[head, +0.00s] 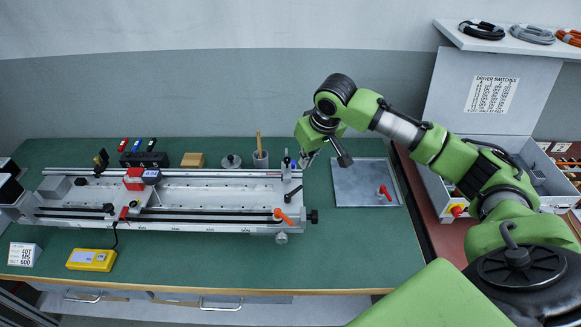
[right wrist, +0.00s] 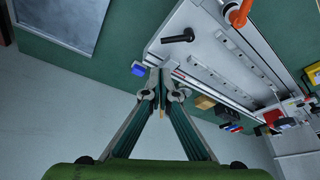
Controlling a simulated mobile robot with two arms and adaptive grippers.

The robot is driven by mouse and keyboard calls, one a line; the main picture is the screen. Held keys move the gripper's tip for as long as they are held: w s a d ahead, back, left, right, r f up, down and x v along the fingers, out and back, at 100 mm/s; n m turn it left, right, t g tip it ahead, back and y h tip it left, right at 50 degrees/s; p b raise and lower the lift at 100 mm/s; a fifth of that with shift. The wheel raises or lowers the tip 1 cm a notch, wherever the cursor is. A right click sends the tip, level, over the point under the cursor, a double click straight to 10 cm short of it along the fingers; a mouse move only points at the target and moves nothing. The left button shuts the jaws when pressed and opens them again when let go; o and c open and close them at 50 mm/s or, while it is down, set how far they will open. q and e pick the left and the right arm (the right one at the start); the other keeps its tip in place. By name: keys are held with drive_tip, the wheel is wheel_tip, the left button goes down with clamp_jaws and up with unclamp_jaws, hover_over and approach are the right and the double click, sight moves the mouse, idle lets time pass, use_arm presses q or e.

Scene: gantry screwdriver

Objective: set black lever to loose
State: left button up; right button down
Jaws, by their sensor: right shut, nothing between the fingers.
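The black lever (head: 293,193) sits on the right end block of the long grey gantry rail (head: 225,190), its handle slanting up to the right in the head view. In the right wrist view the black lever (right wrist: 178,38) lies on the pale end plate, above the fingertips in the picture. My right gripper (head: 305,161) is above and behind that end block, apart from the lever. In the right wrist view the gripper's fingers (right wrist: 160,74) come together at the tips with nothing between them. My left gripper is not in view.
An orange lever (head: 283,216) is close in front of the black one. A small blue knob (right wrist: 138,69) shows near the fingertips. A grey tray (head: 355,190) with a red-handled part (head: 384,192) lies to the right.

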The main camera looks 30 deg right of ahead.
drive_tip(key=p, duration=0.1)
hover_over(302, 185)
wheel_tip(302, 185, down, 5)
drive_tip(key=shift+f, duration=0.1)
drive_tip(key=x, duration=0.3)
drive_tip(key=shift+f, duration=0.15)
drive_tip(key=shift+w+f, duration=0.15)
drive_tip(key=shift+f, duration=0.2)
use_arm(q)
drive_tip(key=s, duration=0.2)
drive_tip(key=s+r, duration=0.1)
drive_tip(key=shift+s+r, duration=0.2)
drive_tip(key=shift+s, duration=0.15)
drive_tip(key=shift+p, duration=0.3)
